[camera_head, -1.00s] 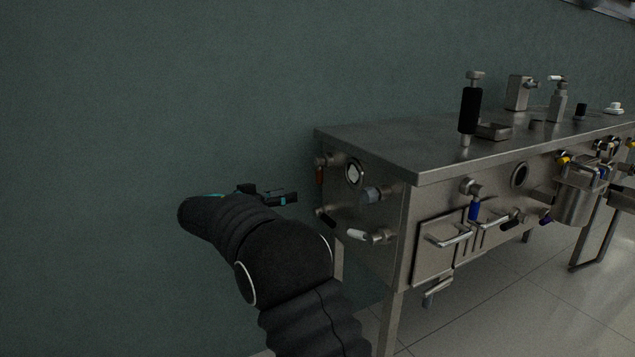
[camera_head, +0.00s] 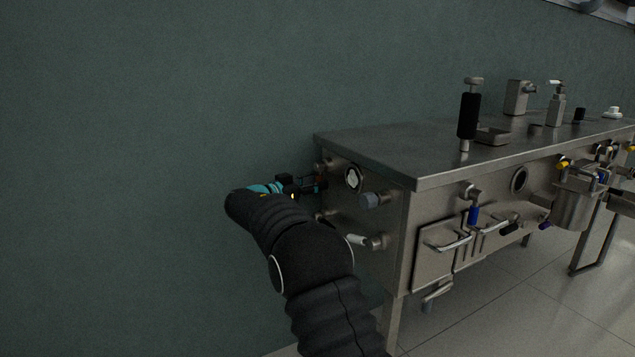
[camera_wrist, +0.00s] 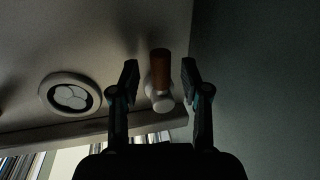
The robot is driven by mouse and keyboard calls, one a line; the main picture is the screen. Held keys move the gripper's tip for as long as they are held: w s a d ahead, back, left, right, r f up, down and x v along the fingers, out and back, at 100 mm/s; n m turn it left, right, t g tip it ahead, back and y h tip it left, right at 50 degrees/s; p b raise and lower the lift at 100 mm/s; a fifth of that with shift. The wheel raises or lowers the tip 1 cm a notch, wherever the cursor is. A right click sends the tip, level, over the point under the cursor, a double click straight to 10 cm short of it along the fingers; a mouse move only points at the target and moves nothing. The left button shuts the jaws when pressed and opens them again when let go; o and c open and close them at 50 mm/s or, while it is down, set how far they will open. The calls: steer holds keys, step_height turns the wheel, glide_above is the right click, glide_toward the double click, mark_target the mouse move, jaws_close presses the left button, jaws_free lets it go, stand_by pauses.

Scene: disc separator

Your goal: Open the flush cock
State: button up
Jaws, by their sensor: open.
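A cock with a red-brown handle (camera_wrist: 160,66) sits on the end face of the steel unit; I take it for the flush cock, but no label shows. Its pale round body (camera_wrist: 162,102) is at the lower end of the handle in the wrist view. My gripper (camera_wrist: 160,74) is open, with one finger on each side of the handle and a visible gap on both sides. In the head view my gripper (camera_head: 310,184) is at the far left edge of the end face, and it partly hides the cock.
A round sight glass (camera_head: 353,177) is beside the cock and also shows in the wrist view (camera_wrist: 69,95). A grey knob (camera_head: 376,199) and a white-handled valve (camera_head: 358,239) stick out nearer the corner. The wall (camera_head: 120,150) runs close behind.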

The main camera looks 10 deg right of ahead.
steer(key=shift+x, duration=0.95)
